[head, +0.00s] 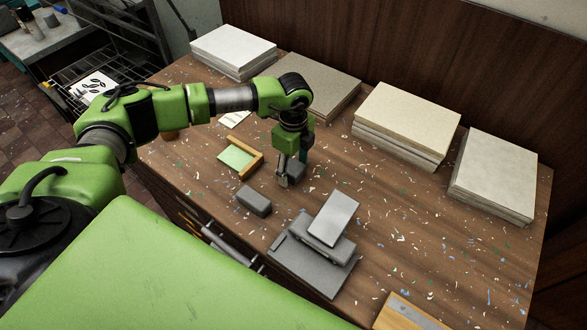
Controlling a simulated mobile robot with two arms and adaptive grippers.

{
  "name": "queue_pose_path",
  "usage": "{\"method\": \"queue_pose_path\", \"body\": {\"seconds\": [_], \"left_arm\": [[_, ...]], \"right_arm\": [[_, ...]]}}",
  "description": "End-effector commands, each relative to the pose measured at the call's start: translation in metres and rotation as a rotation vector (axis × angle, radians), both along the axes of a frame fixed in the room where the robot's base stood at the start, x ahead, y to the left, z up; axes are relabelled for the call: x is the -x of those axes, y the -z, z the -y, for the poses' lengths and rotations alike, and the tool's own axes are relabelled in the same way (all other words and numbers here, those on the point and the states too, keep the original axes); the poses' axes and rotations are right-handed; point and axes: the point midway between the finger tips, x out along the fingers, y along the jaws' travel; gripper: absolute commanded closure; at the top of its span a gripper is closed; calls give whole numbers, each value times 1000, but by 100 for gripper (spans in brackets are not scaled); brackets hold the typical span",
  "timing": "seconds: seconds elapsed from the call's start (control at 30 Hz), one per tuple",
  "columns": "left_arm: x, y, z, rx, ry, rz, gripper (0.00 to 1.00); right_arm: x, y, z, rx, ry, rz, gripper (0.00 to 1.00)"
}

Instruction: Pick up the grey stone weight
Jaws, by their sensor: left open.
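Two small grey blocks lie on the wooden bench. One grey block (254,201) lies in the open, left of the grey device. The other grey block (297,172) is partly hidden behind my left gripper (289,178). I cannot tell for sure which block is the stone weight. My left gripper points down, open, with its fingertips right at the partly hidden block. Whether they touch it cannot be seen. My right gripper is not in view.
A grey device with a tilted light panel (333,218) stands on a grey base plate (300,268) in front. A wooden-edged green pad (237,157) lies left of the gripper. Paper stacks (407,118) line the back. Shavings litter the bench (420,220), which has free room at right.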

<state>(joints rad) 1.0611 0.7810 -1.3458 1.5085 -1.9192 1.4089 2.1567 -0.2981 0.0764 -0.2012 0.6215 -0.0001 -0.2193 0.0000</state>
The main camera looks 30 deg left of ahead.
Motion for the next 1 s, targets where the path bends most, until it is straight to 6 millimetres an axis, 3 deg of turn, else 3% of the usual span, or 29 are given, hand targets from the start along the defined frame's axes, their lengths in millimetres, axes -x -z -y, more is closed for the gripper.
{"method": "queue_pose_path", "body": {"seconds": [0.07,0.2,0.27,0.67,0.9,1.0], "left_arm": [[0,0,0,0,0,0,45],[0,0,0,0,0,0,81],[0,0,0,0,0,0,93],[-1,-4,0,0,-1,2,93],[-2,-28,0,2,0,8,93],[11,-44,-2,2,2,4,93]], "right_arm": [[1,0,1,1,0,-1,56],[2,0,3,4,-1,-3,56],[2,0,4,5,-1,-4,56],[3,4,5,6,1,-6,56],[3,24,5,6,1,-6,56],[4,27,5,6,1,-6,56]]}}
